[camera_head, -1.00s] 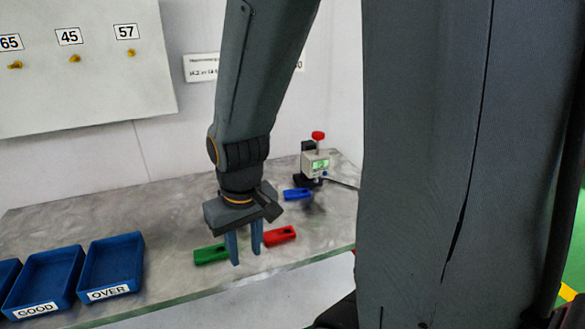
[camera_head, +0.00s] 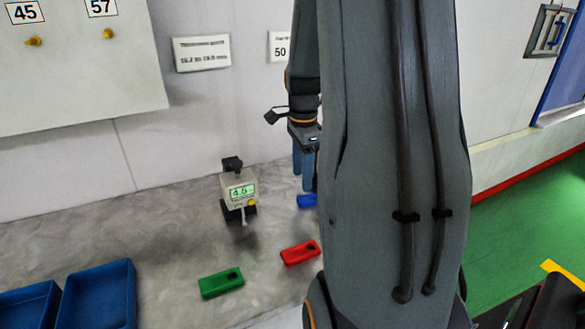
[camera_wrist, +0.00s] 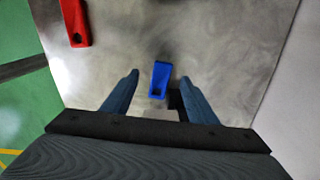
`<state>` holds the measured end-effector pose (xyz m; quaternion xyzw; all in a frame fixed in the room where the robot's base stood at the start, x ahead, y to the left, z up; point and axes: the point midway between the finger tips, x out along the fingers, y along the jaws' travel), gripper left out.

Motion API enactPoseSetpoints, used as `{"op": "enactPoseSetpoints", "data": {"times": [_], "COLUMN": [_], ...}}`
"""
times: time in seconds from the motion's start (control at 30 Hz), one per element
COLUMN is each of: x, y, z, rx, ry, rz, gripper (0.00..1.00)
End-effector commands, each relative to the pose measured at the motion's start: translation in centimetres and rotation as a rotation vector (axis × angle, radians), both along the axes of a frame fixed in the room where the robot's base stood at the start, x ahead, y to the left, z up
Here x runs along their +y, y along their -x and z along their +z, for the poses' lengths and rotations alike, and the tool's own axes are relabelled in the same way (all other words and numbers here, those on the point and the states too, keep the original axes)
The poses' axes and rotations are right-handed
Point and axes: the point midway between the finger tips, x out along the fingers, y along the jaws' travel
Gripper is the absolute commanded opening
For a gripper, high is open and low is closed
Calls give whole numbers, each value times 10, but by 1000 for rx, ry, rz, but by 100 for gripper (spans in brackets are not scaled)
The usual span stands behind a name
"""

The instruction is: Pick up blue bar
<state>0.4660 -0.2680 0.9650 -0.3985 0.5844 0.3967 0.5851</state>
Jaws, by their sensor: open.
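The blue bar (camera_wrist: 160,78) lies on the grey table ahead of my gripper in the wrist view, lined up with the gap between the fingers. In the head view the blue bar (camera_head: 307,201) shows only in part, with my arm hiding its right side. My gripper (camera_wrist: 158,84) is open, with one finger on each side of the gap and nothing between them. In the head view my gripper (camera_head: 304,172) hangs fingers down, above or just behind the bar. The exact height of the fingertips over the table cannot be told.
A red bar (camera_head: 300,252) and a green bar (camera_head: 221,283) lie nearer the table's front edge. A gauge with a green display (camera_head: 239,192) stands to the left of the bar. Blue trays (camera_head: 97,296) are at the left. A wall rises behind the table.

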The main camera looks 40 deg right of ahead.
Motion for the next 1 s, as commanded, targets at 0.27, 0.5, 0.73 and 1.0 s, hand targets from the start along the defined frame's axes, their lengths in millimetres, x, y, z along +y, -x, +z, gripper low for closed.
{"op": "enactPoseSetpoints", "data": {"times": [0.27,0.5,0.73,1.0], "x": [-10,-9,-9,-10], "y": [0,0,1,1], "z": [-1,-4,-31,-67], "rx": [3,4,7,5], "ry": [-3,-3,-4,-3], "rz": [-71,-68,-69,-69], "gripper": [53,53,53,53]}}
